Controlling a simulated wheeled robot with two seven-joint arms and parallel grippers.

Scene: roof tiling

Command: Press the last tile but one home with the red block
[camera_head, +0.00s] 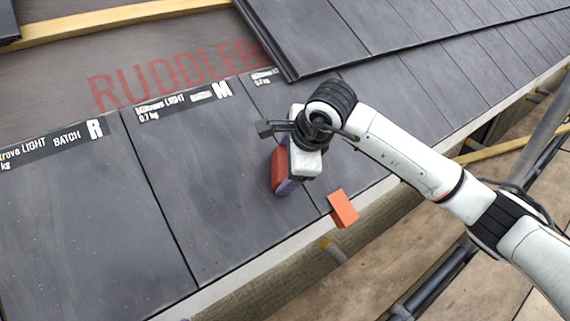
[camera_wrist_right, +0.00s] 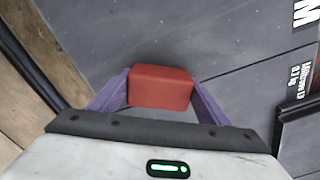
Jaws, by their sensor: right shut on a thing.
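My right gripper (camera_head: 284,172) is shut on the red block (camera_head: 278,168) and holds it low over the slates. In the right wrist view the red block (camera_wrist_right: 160,87) sits between two purple fingers. Below it is the dark tile marked M (camera_head: 178,155), near that tile's right-hand seam and its lower part. I cannot tell whether the block touches the tile. The tile marked R (camera_head: 80,215) lies to the left, and a tile with a partly hidden label (camera_head: 285,98) lies to the right. My left gripper is not in view.
An orange wedge-like piece (camera_head: 343,208) lies at the eave edge, right of the gripper. An upper course of slates (camera_head: 320,35) overlaps at top right. Red lettering (camera_head: 175,72) marks the bare underlay. Scaffold poles (camera_head: 440,280) stand beyond the eave.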

